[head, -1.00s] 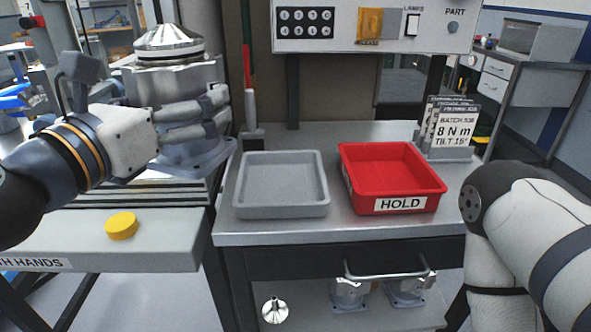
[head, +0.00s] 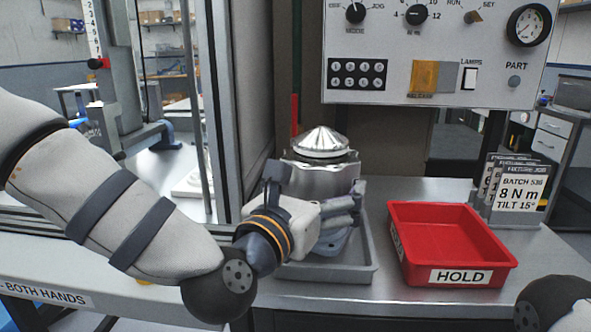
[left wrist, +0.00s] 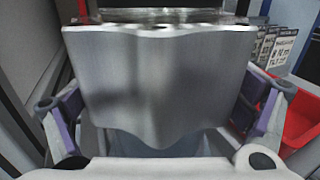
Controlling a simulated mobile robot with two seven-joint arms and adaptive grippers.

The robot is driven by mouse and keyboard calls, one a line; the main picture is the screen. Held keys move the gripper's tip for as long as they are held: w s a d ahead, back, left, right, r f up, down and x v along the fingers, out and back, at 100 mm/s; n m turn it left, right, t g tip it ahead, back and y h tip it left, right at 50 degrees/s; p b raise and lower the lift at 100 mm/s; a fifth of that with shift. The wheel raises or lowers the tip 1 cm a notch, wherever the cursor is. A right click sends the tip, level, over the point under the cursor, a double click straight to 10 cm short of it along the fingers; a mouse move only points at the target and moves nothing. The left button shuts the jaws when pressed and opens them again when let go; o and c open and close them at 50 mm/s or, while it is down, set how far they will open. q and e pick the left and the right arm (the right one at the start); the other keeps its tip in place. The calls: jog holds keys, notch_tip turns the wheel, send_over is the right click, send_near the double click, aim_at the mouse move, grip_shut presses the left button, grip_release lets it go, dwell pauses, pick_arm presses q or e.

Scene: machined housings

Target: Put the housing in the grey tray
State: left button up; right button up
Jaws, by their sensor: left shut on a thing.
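The housing (head: 321,178) is a grey metal body with a shiny silver cone on top. It stands upright over the grey tray (head: 362,268) in the head view; I cannot tell whether its base touches the tray floor. My left gripper (head: 345,207) is shut on the housing from the left, its fingers along the body's side. In the left wrist view the housing (left wrist: 160,85) fills the middle, between the two fingers. The housing and gripper hide much of the tray. My right gripper is not in view.
A red tray (head: 452,240) marked HOLD stands close to the right of the grey tray. Behind it are batch cards (head: 517,190). A control panel (head: 430,55) overhangs the back of the bench. A dark post stands behind the housing.

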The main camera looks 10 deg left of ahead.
pick_arm(q)
jog(key=shift+w+d, duration=0.1)
jog(key=shift+d, duration=0.1)
jog(key=shift+d+f, duration=0.1)
jog(key=shift+f, duration=1.5)
jog(key=shift+f+b, duration=0.15)
jog(key=shift+b, duration=0.15)
jog(key=o, duration=1.6)
jog(key=shift+f, duration=0.15)
